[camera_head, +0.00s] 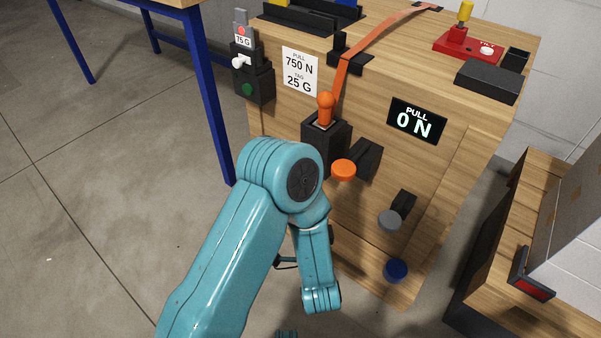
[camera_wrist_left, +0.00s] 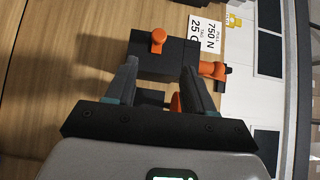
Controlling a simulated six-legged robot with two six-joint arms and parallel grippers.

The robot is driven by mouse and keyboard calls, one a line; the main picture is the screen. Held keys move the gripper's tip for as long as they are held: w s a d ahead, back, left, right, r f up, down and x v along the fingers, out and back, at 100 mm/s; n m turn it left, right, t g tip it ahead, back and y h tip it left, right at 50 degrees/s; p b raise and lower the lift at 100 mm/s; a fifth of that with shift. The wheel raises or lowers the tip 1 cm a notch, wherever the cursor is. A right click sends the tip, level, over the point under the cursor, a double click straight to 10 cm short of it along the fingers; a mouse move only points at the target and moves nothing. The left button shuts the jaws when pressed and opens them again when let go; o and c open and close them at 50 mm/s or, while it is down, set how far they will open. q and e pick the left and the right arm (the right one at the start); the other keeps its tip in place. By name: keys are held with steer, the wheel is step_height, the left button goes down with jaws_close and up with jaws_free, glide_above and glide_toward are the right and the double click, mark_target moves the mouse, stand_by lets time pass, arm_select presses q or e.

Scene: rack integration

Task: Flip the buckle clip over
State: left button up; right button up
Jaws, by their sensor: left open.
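An orange strap (camera_head: 367,44) runs over the wooden box's top edge and down its front to a black block (camera_head: 314,139) with an upright orange handle (camera_head: 325,108). This looks like the buckle clip, though I cannot tell its parts apart. My left arm hides the area below it. In the left wrist view my left gripper (camera_wrist_left: 159,67) is open, its fingers spread before a black block (camera_wrist_left: 168,58). An orange knob (camera_wrist_left: 157,40) and another orange piece (camera_wrist_left: 212,69) stand on either side of the upper finger area. I cannot tell whether the fingers touch anything. My right gripper is not in view.
A display (camera_head: 416,121) on the wooden box reads 0 N. An orange disc (camera_head: 343,170), a grey disc (camera_head: 389,220) and a blue disc (camera_head: 396,270) project from its front. A control unit with a green button (camera_head: 247,89) is at left.

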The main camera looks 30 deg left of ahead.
arm_select(q)
steer(key=b+x, duration=0.2)
steer(key=x, duration=1.1)
steer(key=shift+w+b, duration=0.25)
steer(key=shift+b, duration=0.1)
steer(key=shift+a, duration=0.1)
jaws_close()
